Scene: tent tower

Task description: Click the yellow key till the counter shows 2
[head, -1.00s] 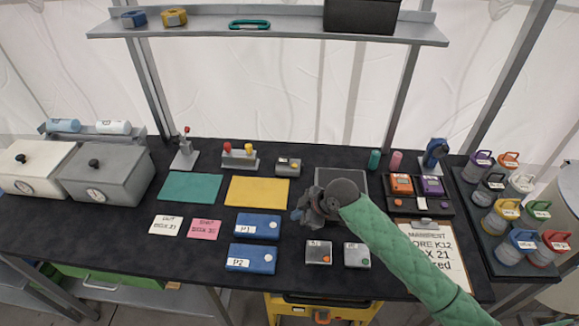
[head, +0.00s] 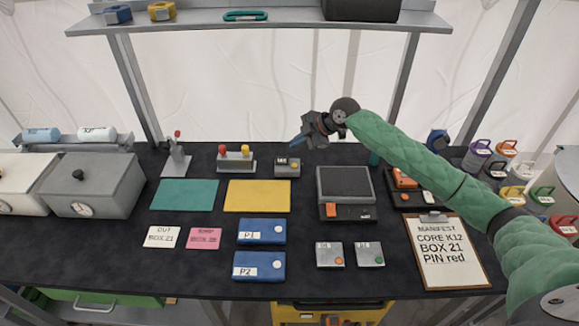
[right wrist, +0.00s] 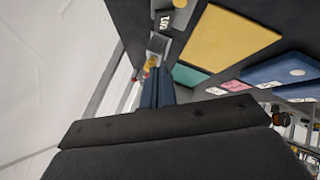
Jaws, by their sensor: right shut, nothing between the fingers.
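The counter (head: 287,168) is a small grey box at the back middle of the table. It has a dark display and a yellow key (head: 295,165) on its right part. I cannot read the digits surely. In the right wrist view the counter (right wrist: 164,21) is near the top, with part of the yellow key (right wrist: 180,3) at the frame edge. My right gripper (head: 296,141) is shut and empty, its fingertips above and behind the counter, apart from it. Its closed fingers also show in the right wrist view (right wrist: 157,88). My left gripper is not in view.
A lever stand with red and yellow knobs (head: 237,159) stands left of the counter. A yellow mat (head: 257,196) lies in front, a scale (head: 345,190) to the right. Two grey button boxes (head: 329,255) sit near the front. A shelf (head: 270,25) spans the back.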

